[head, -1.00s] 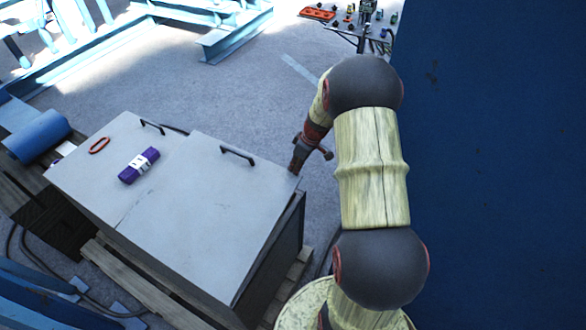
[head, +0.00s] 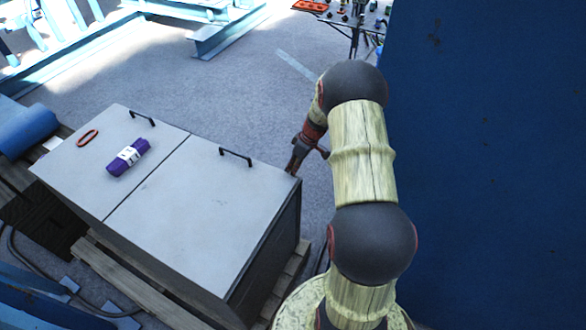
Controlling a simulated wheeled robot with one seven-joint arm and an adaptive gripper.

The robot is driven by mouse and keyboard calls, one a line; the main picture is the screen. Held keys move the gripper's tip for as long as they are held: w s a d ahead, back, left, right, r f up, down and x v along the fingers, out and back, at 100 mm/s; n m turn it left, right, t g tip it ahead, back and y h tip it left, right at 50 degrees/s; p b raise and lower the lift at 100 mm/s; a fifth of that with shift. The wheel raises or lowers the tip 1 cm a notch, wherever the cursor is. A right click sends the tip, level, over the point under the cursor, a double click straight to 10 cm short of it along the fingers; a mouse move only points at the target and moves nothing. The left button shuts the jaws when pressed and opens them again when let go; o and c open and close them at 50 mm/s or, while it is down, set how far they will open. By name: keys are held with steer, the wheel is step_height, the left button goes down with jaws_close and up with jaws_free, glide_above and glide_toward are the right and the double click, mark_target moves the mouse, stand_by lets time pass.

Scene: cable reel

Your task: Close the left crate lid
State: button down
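The crate has two grey lids side by side. The left lid (head: 88,172) lies flat, with a black handle (head: 142,118) near its far edge. A purple rolled bundle with a white band (head: 128,157) and a red ring-shaped item (head: 88,138) lie on it. The right lid (head: 200,220) also lies flat, with its own black handle (head: 236,157); a thin straight seam parts the two lids. My gripper (head: 294,168) points down just past the far right corner of the right lid, away from the left lid. Its fingertips are small and partly hidden, so I cannot tell their opening.
The crate stands on a wooden pallet (head: 130,285). A blue roll (head: 28,130) lies to its left. A large blue wall (head: 490,170) fills the right side. A table with small items (head: 350,18) stands at the far back. The floor behind the crate is clear.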

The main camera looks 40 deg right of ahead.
steer(key=v, duration=1.2)
steer(key=shift+w, duration=0.1)
steer(key=s+a+r+m+h, duration=0.1)
steer(key=s+a+r, duration=0.1)
steer(key=a+r, duration=0.7)
steer(key=s+a+r+h, duration=0.1)
steer(key=s+a+r, duration=0.1)
steer(key=a+r, duration=0.65)
steer(key=s+a+r+m+t, duration=0.1)
steer(key=s+a+r, duration=0.1)
steer(key=s+a, duration=0.5)
steer(key=s+a+r+m+t, duration=0.1)
steer(key=s+a+r, duration=0.2)
steer(key=s+a, duration=0.4)
steer(key=s, duration=0.2)
steer(key=shift+s+a+r+m+t+h, duration=0.25)
steer(key=shift+s+r+m+t+h, duration=0.05)
steer(key=shift+s+r+m+t, duration=0.1)
